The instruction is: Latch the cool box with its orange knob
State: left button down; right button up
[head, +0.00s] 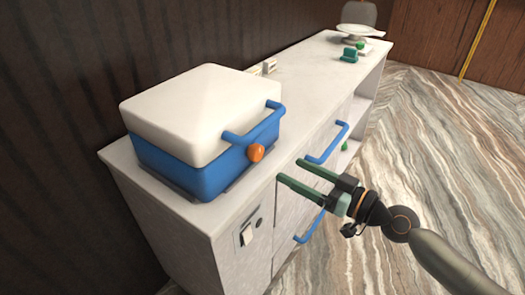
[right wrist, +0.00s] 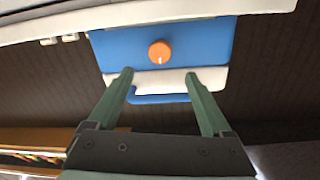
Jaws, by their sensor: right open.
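The cool box (head: 185,165) stands on the near end of the counter, with a blue body and a white lid (head: 195,105) that looks closed. A blue handle bar (head: 250,132) spans its front. The orange knob (head: 256,152) is on the blue front below it. My right gripper (head: 290,171) is open and empty, to the right of the knob and apart from it, with its fingers pointing at the box. In the right wrist view the box appears upside down, and the orange knob (right wrist: 160,52) with a pale mark lies beyond and between the open fingertips. My left gripper is not visible.
The counter (head: 310,75) runs back to the right, with small green items (head: 350,54) and a scale-like pan (head: 360,31) at its far end. Blue drawer handles (head: 327,146) stick out from its front near my gripper. The striped floor (head: 450,150) is clear at right.

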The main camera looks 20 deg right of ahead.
aim_at(260, 154)
jog(key=p+x, duration=0.3)
jog(key=x, duration=0.5)
jog(key=shift+w+a, duration=0.1)
jog(key=shift+w, duration=0.1)
jog(key=shift+x, duration=0.8)
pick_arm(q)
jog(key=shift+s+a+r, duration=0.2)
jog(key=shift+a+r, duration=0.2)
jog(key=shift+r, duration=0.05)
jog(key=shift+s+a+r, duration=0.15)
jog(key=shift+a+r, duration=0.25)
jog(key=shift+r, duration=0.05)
pick_arm(e)
jog(key=shift+s+f, duration=0.1)
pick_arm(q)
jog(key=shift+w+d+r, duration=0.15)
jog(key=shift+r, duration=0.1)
pick_arm(e)
grip_shut()
